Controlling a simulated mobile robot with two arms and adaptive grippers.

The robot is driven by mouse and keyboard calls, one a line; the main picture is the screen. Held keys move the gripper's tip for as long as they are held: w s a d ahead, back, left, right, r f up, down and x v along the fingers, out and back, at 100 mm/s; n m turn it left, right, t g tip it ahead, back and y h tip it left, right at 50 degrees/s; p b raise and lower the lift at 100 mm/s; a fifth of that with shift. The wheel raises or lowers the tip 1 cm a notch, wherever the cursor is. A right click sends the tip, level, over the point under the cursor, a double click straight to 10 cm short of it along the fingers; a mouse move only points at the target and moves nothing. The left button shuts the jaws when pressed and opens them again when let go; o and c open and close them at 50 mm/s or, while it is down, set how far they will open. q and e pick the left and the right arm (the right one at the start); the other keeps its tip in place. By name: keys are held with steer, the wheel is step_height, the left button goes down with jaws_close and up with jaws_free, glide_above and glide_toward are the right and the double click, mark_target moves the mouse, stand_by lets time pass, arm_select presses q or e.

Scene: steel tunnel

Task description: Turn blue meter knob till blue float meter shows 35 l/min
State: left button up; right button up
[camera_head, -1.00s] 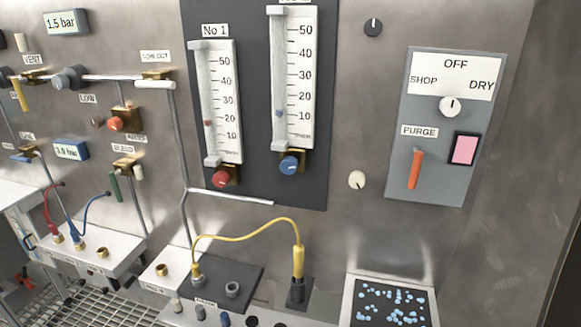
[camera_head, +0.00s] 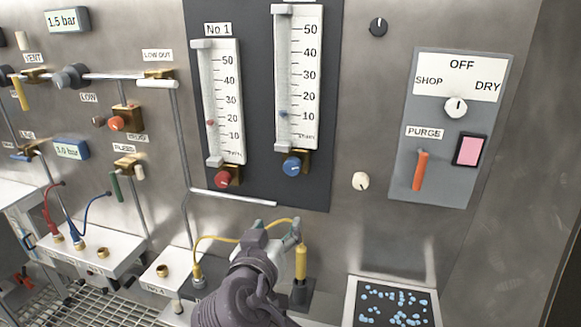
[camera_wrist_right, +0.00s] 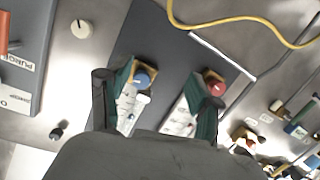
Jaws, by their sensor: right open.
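The blue knob (camera_head: 292,167) sits on a brass fitting under the right-hand float meter (camera_head: 299,75), a white upright scale. Its small blue float (camera_head: 284,114) stands near the 10 mark. My right gripper (camera_head: 278,228) is open and empty, below the blue knob and apart from it, in front of the yellow hose. In the right wrist view the picture is turned over; the blue knob (camera_wrist_right: 142,80) shows between the two spread fingers (camera_wrist_right: 157,98), nearer the left one, at some distance. My left gripper is not in view.
The red knob (camera_head: 222,179) of meter No 1 (camera_head: 222,100) is close on the left. A yellow hose (camera_head: 215,238) loops below the meters to a yellow plug (camera_head: 300,262). A cream knob (camera_head: 360,181) is at the right. The wall right below the blue knob is clear.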

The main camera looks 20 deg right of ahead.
steer(key=m+t+h, duration=0.1)
steer(key=h, duration=0.1)
glide_toward(291, 167)
steer(key=v, duration=0.3)
steer(key=p+x, duration=0.4)
steer(key=x, duration=0.8)
steer(key=shift+w+d, duration=0.15)
steer(key=shift+w, duration=0.05)
steer(key=shift+w+d, duration=0.2)
steer(key=shift+w, duration=0.15)
